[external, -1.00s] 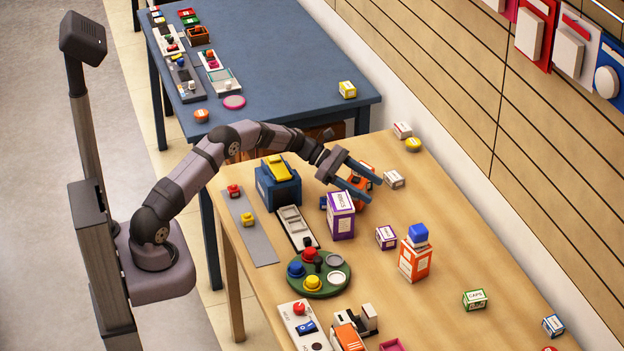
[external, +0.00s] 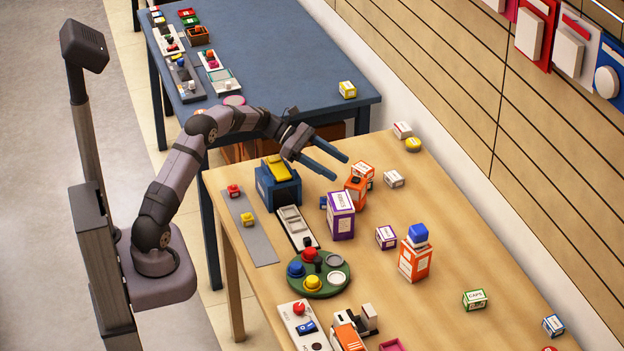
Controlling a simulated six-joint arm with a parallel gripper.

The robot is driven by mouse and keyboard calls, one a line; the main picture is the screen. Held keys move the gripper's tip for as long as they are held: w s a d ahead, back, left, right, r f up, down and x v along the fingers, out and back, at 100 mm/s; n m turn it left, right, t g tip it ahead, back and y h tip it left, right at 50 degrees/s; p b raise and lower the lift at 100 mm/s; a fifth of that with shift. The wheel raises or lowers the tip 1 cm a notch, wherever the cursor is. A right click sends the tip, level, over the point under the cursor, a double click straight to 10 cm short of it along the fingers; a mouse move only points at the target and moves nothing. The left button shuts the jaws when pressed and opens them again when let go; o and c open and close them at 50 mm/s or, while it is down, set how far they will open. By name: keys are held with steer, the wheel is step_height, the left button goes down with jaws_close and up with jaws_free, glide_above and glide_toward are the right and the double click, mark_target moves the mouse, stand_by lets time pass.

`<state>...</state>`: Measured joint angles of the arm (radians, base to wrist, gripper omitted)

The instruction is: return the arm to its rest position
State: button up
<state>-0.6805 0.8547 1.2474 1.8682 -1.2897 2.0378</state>
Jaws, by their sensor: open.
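My gripper (external: 341,167) is open and empty, with its two blue fingers apart. It is raised above the far end of the wooden table (external: 470,250), pointing to the right. My arm rises from its base at the left and bends over the table's left edge. The fingers are above and to the left of the orange boxes (external: 356,187) and appear apart from them. The purple-and-white box (external: 341,215) stands below the gripper.
A blue box with a yellow top (external: 278,183) stands below the wrist. A green round tray (external: 319,287) holds coloured pieces nearer the front. A blue table (external: 290,70) stands behind. A slatted wall (external: 450,100) runs along the right.

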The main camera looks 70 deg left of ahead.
steer(key=shift+r, duration=0.1)
stand_by(0.4)
steer(key=w+d+r+n+t+y+p, duration=0.2)
steer(key=w+r+n+t+y+p, duration=0.3)
steer(key=r+n, duration=0.7)
steer(key=s+d+f+n+g+y+p, duration=0.1)
steer(key=s+d+f+n+g, duration=0.3)
steer(key=s+n, duration=0.7)
steer(key=s+d+f+n+g+y+p, duration=0.2)
steer(key=s+d+f+n+g, duration=0.2)
steer(key=s+n, duration=0.7)
steer(key=s+d+f+n+g+y+p, duration=0.1)
steer(key=s+d+f+n+g, duration=0.3)
steer(key=s+n, duration=0.7)
steer(key=s+d+g+p, duration=0.1)
steer(key=s+d+g, duration=0.1)
steer(key=s, duration=0.5)
steer(key=shift+s+d+f, duration=0.2)
steer(key=shift+d+f, duration=0.05)
steer(key=shift+d, duration=0.15)
